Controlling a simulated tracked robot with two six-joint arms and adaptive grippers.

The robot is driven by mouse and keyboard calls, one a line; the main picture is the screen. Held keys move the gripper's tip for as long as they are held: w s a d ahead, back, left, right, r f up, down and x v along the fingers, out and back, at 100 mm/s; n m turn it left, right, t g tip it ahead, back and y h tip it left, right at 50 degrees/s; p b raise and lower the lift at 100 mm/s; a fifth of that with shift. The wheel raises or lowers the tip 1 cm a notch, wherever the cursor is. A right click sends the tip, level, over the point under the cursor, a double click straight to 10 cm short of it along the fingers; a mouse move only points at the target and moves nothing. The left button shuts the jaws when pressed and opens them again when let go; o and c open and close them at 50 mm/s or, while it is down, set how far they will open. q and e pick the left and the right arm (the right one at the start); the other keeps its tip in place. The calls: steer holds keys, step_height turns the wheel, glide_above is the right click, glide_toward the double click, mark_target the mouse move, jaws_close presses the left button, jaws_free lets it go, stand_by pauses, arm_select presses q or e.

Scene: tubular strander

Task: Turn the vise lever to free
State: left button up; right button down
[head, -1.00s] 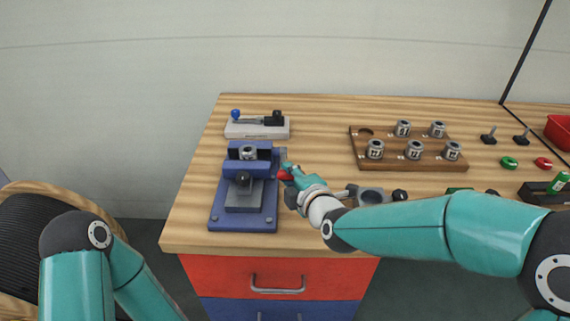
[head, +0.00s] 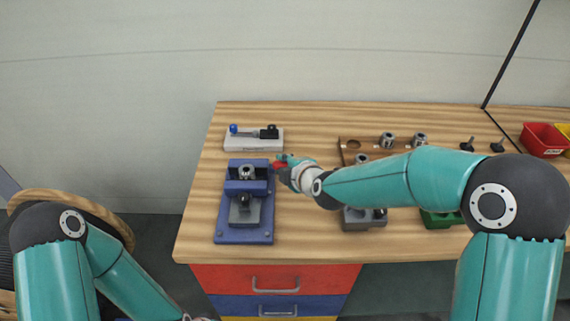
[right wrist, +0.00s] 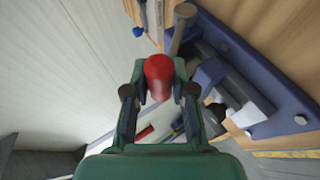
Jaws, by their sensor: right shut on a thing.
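The blue vise (head: 224,228) stands on the left part of the wooden bench, with a ringed steel part (head: 247,172) between its jaws. The lever's red knob (head: 278,163) is at the vise's right side, level with the back jaw. My right gripper (head: 284,164) is shut on this knob. In the right wrist view the red knob (right wrist: 158,78) sits between the two fingers, with a grey-brown rod (right wrist: 178,35) beyond it and the blue vise (right wrist: 275,120) to the right. The lever's joint is not clear in the head view.
A pale block with a blue-knobbed handle (head: 253,140) lies behind the vise. A wooden rack (head: 345,149) of steel parts is partly hidden by my right arm. Grey (head: 362,222) and green (head: 440,221) blocks stand near the front edge. Bench left of the vise is clear.

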steer(key=shift+w+d+r, duration=0.1)
steer(key=shift+w+r, duration=0.2)
steer(key=shift+r, duration=0.2)
steer(key=c, duration=1)
jaws_free()
steer(key=shift+o, duration=0.2)
steer(key=shift+f, duration=0.15)
steer(key=shift+s, duration=0.15)
steer(key=v, duration=1.1)
steer(key=shift+s, duration=0.3)
steer(key=shift+d, duration=0.15)
